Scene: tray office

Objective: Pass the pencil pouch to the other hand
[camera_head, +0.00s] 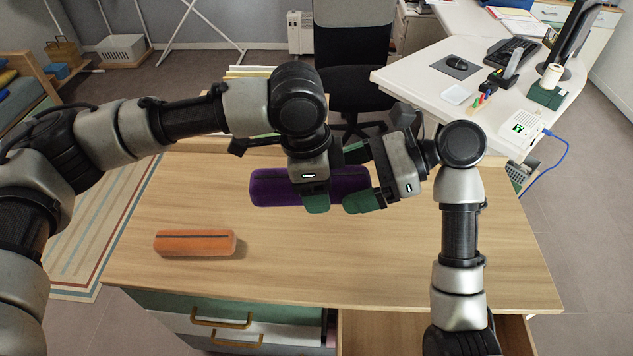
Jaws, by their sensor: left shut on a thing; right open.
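A purple pencil pouch (272,189) is over the middle of the wooden desk. My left gripper (316,203) is shut on it near its middle, coming down from above. My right gripper (360,178) is open at the right part of the pouch, with one green finger in front of it and the other near its back edge. Whether the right fingers touch the pouch cannot be told. The grippers hide parts of the pouch's middle and right. An orange pouch-like case (195,243) lies on the desk at the left front.
The wooden desk (440,270) is clear at its front middle and right. Drawers (232,318) are under its front edge, with an open one at the right. A black chair (352,75) stands behind. A white desk (440,90) with a keyboard and monitor is at the back right.

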